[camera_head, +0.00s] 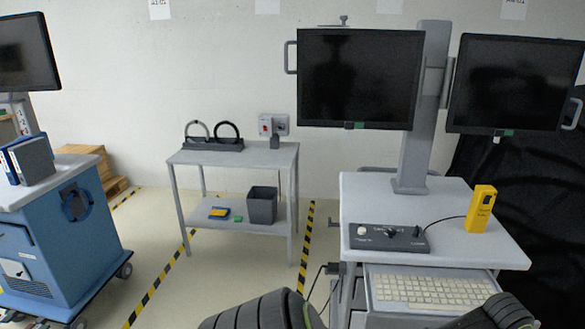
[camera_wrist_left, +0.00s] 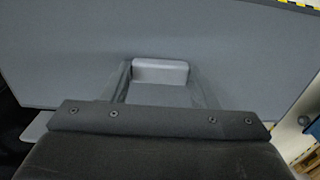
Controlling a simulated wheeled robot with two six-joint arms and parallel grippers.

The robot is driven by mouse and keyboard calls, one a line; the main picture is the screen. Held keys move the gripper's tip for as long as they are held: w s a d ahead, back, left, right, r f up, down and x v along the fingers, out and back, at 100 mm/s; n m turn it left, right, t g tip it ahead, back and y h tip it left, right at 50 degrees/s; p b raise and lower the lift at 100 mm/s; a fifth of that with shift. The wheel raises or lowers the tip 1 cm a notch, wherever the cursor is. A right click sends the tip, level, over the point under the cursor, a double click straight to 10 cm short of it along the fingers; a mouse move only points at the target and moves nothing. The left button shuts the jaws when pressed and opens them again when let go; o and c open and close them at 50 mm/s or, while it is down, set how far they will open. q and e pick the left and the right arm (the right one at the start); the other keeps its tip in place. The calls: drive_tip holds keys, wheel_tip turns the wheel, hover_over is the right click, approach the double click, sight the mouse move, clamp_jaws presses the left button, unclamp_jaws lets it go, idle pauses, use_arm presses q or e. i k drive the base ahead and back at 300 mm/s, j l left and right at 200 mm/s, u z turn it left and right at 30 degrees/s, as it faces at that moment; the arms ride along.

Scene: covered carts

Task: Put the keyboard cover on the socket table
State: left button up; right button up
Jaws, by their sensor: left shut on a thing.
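In the left wrist view a large flat grey panel, which looks like the keyboard cover (camera_wrist_left: 60,55), fills most of the picture. My left gripper (camera_wrist_left: 160,74) is shut on its light grey raised handle, with one finger on each side. In the head view neither this cover nor my left gripper shows; only dark arm parts show along the bottom edge. The socket table (camera_head: 222,158) is a grey two-level table against the wall, below a wall socket (camera_head: 273,125). The white keyboard (camera_head: 425,290) lies uncovered on a pull-out tray. My right gripper is not in view.
The monitor cart (camera_head: 460,230) holds a control box (camera_head: 388,237) and yellow device (camera_head: 481,208). A blue cart (camera_head: 60,240) stands left.

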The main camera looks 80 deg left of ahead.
sight(244, 159)
drive_tip(key=k+u, duration=0.1)
drive_tip(key=k, duration=0.45)
drive_tip(key=k+j+u, duration=0.1)
drive_tip(key=k, duration=0.45)
drive_tip(key=u, duration=1.5)
drive_tip(key=i+u, duration=0.1)
drive_tip(key=u, duration=0.35)
drive_tip(key=i+u, duration=0.1)
drive_tip(key=u, duration=0.35)
drive_tip(key=i+u, duration=0.1)
drive_tip(key=u, duration=0.35)
drive_tip(key=i+l, duration=0.95)
drive_tip(key=i, duration=0.25)
drive_tip(key=i+l, duration=0.2)
drive_tip(key=i, duration=0.25)
drive_tip(key=i+l, duration=0.2)
drive_tip(key=i, duration=0.25)
drive_tip(key=i+l, duration=0.2)
drive_tip(key=i, duration=0.25)
drive_tip(key=i+j+z, duration=0.1)
drive_tip(key=i+z, duration=0.15)
drive_tip(key=i, duration=0.3)
drive_tip(key=i+j+z, duration=0.25)
drive_tip(key=i, duration=0.3)
